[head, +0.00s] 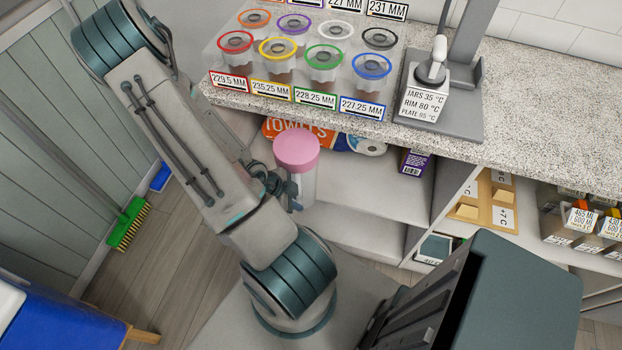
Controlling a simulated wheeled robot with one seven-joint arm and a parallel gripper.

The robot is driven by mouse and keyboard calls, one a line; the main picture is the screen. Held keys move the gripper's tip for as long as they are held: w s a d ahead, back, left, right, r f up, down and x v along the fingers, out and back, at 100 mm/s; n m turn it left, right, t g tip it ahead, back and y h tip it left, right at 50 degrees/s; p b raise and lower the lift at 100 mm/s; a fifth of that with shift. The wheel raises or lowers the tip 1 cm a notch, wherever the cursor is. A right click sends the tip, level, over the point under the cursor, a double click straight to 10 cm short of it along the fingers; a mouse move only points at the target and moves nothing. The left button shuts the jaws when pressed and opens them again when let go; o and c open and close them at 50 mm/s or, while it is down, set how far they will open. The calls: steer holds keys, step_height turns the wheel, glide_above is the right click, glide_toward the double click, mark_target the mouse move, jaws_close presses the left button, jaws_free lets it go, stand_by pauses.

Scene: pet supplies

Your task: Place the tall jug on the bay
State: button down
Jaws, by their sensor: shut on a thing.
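The tall jug (300,183) has a pink lid (297,151) and a pale, see-through body. It stands upright in my gripper (286,188), which is shut on its side. The arm comes in from the left and hides part of the jug's left side. Behind and around the jug is the open shelf bay (352,198) under the speckled counter. I cannot tell whether the jug's base touches the shelf surface.
Above, the counter (540,110) carries several lidded jars with coloured rims (281,48) and a grey stand (440,110). The bay's middle and right floor is clear. A green broom (128,222) leans at left.

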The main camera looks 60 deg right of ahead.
steer(key=w+d+p, duration=0.4)
steer(key=d, duration=0.9)
step_height(320, 180, down, 6)
steer(key=shift+s+d+r, duration=0.1)
steer(key=shift+s+d, duration=0.05)
steer(key=shift+d+f+p, duration=0.2)
steer(key=shift+f+p, duration=0.3)
steer(key=shift+f, duration=0.15)
steer(key=shift+f+b, duration=0.15)
steer(key=shift+b, duration=0.2)
steer(key=c, duration=1.3)
jaws_free()
